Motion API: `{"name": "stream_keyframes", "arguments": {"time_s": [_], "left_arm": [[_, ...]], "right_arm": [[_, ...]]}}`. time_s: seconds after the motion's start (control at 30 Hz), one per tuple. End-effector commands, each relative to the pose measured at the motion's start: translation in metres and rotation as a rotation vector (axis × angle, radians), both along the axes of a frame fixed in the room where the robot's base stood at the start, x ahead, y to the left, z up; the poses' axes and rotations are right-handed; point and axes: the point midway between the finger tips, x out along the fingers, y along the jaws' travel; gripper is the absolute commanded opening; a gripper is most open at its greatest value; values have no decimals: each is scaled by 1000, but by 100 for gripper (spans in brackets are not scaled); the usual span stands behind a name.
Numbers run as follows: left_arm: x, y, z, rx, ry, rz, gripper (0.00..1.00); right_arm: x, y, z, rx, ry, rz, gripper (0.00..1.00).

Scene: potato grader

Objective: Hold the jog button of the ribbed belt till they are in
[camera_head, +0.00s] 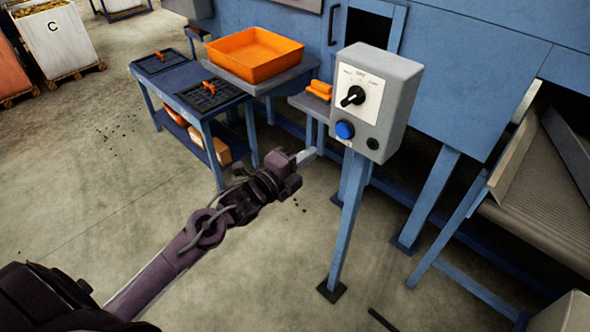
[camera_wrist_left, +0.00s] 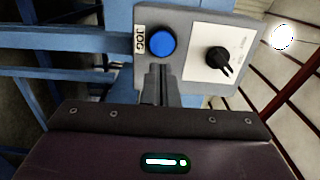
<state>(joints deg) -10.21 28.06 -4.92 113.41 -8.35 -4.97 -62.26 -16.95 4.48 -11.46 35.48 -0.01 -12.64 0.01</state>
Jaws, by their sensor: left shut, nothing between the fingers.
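The grey control box (camera_head: 398,78) stands on a blue post, with a blue jog button (camera_head: 344,130) low on its face and a black rotary knob (camera_head: 352,96) above it. The left wrist view shows the blue button (camera_wrist_left: 161,42) beside a JOG label (camera_wrist_left: 139,44) and the knob (camera_wrist_left: 218,60). My left gripper (camera_head: 309,155) is shut and empty, left of and below the button, apart from it in the head view. Its fingertips (camera_wrist_left: 157,72) show just under the button in the wrist view. The ribbed belt (camera_head: 530,215) is at the right. My right gripper is not in view.
An orange tray (camera_head: 254,68) sits on a grey stand behind. A blue table (camera_head: 190,82) with black trays is at the left. An orange object (camera_head: 320,89) lies on a small shelf left of the box. Open floor (camera_head: 110,180) lies at the left.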

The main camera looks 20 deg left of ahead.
Motion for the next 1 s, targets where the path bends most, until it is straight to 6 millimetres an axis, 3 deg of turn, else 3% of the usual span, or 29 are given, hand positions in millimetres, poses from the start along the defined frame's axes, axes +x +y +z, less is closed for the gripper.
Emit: {"name": "stream_keyframes", "arguments": {"time_s": [0.13,0.3,0.5,1.0], "left_arm": [[-21,7,-3,2,2,-1,0],[-32,11,-1,2,2,-2,0],[-35,12,0,0,1,-2,0],[-34,12,0,1,2,-2,0]], "right_arm": [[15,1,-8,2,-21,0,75],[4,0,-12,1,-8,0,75],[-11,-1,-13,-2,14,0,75],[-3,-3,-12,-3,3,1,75]]}}
